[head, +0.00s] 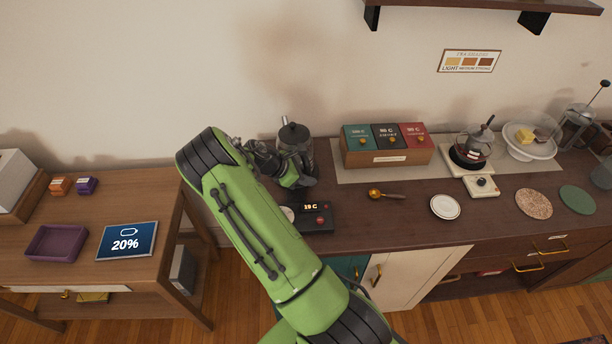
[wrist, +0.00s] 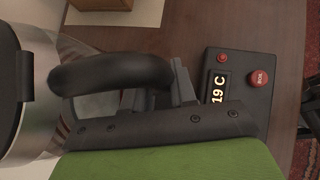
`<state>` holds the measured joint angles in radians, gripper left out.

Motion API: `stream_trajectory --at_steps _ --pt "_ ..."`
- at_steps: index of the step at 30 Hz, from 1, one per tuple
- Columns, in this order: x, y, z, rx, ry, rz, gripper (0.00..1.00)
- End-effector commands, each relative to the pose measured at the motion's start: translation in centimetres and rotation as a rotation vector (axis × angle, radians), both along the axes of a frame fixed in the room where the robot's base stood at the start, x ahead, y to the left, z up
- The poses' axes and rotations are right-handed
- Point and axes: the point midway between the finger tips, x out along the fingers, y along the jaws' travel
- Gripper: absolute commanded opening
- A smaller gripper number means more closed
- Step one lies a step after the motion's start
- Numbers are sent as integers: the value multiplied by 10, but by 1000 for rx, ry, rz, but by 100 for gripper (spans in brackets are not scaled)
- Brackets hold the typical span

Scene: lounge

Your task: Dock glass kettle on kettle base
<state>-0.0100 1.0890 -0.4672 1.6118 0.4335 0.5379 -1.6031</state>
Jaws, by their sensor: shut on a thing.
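The glass kettle (head: 294,134) with a black lid stands upright at the left end of the dark counter, partly hidden behind my arm. My gripper (head: 290,178) is shut on its black handle; in the wrist view the handle (wrist: 108,70) curves into the fingers (wrist: 165,92). The kettle's metal-banded body (wrist: 42,70) shows at the left there. The kettle base (head: 318,219) is a black unit with a lit "19 C" display and red buttons, just in front of the kettle; its panel (wrist: 240,90) also shows in the wrist view. Whether the kettle's bottom touches anything is hidden.
A wooden box with coloured tea tins (head: 387,158) stands right of the kettle. A gold scoop (head: 384,195), a white saucer (head: 445,207) and a small pot (head: 474,145) on a warmer lie farther right. A side table (head: 165,198) stands left, across a gap.

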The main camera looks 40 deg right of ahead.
Motion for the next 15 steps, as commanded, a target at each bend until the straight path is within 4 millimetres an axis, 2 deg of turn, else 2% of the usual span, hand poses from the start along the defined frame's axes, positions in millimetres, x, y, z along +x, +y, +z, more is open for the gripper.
stream_trajectory --at_steps 1,3,11,15 --pt "0 -1 0 -4 -4 -1 28" --pt "0 -1 1 -3 -2 -1 37" --pt "0 1 -1 4 5 2 37" --pt "3 8 9 3 3 3 37"
